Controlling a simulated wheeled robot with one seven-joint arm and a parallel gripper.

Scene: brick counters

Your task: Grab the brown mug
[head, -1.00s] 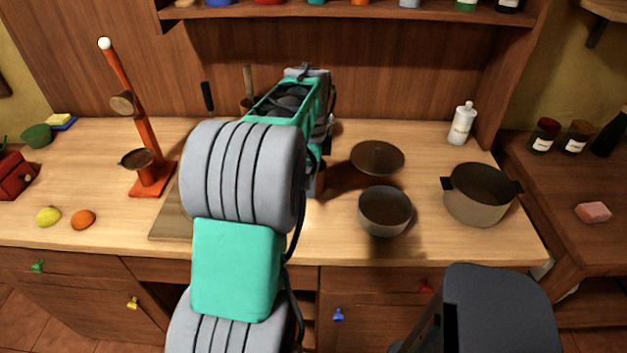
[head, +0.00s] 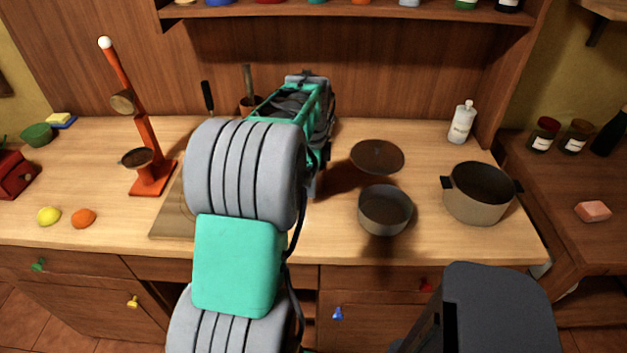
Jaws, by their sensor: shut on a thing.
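My arm (head: 245,172) reaches over the middle of the counter, and its forearm and wrist (head: 310,115) cover what lies behind and below them. My gripper's fingers are hidden behind the arm, so I cannot see what is between them. I make out no mug that I can be sure of in the head view. A small brown pot (head: 248,106) with a handle standing in it is partly hidden at the back, left of the wrist.
A dark bowl (head: 385,212), a brown plate (head: 377,156), a pot (head: 478,194) and a white bottle (head: 462,122) stand right of the arm. A cutting board (head: 170,224), an orange stand (head: 150,178), a lemon (head: 48,216) and an orange (head: 83,218) are on the left.

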